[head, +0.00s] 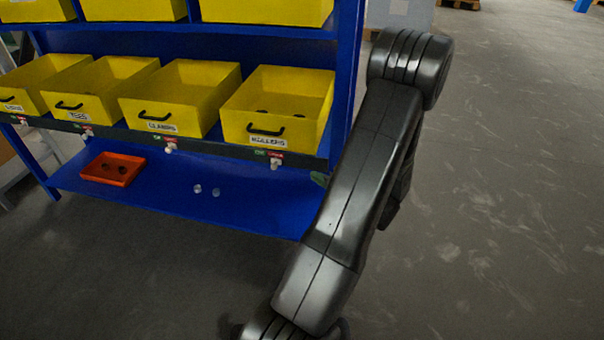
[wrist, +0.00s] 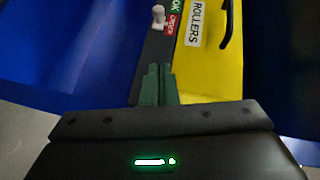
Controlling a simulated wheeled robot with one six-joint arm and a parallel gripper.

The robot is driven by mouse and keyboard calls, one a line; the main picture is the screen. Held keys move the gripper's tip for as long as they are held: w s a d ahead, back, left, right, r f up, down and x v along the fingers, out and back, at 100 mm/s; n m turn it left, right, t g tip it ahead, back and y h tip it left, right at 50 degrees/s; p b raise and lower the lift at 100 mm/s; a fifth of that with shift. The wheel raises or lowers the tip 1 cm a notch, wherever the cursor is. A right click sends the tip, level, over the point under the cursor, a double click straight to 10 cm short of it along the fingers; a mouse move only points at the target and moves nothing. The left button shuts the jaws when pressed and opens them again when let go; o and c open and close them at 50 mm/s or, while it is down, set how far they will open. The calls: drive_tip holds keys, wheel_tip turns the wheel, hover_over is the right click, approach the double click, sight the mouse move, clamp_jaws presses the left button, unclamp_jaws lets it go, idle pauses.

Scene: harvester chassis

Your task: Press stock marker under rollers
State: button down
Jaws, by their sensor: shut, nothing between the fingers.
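The yellow rollers bin (head: 290,105) stands at the right end of the lower bin row, with its label facing front. Its white stock marker (head: 274,163) hangs on the dark rail below the label, beside a small green and red tag. In the wrist view the marker (wrist: 158,16) is a pale knob next to the green OK and red ORDER fields. My gripper (wrist: 157,84) has green fingers closed together and empty, in front of the rail. The fingertips are below the marker in the picture and apart from it. In the head view my arm hides most of the gripper.
Other yellow bins (head: 175,98) with their own markers line the same rail to the left. An orange tray (head: 112,168) and two small clear pieces (head: 206,191) lie on the blue bottom shelf. A blue post (head: 349,60) stands beside my arm. Open floor lies right.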

drive_tip(key=b, duration=0.1)
approach(277, 164)
drive_tip(key=w, duration=0.4)
drive_tip(key=shift+w+a+f+b, duration=0.15)
drive_tip(key=shift+a+f, duration=0.05)
drive_tip(key=shift+a, duration=0.35)
drive_tip(key=shift+w+a+f+b, duration=0.1)
drive_tip(key=shift+a+f+b, duration=0.1)
drive_tip(key=shift+a, duration=0.35)
drive_tip(key=shift+w+a+f+b, duration=0.15)
drive_tip(key=shift+a, duration=0.4)
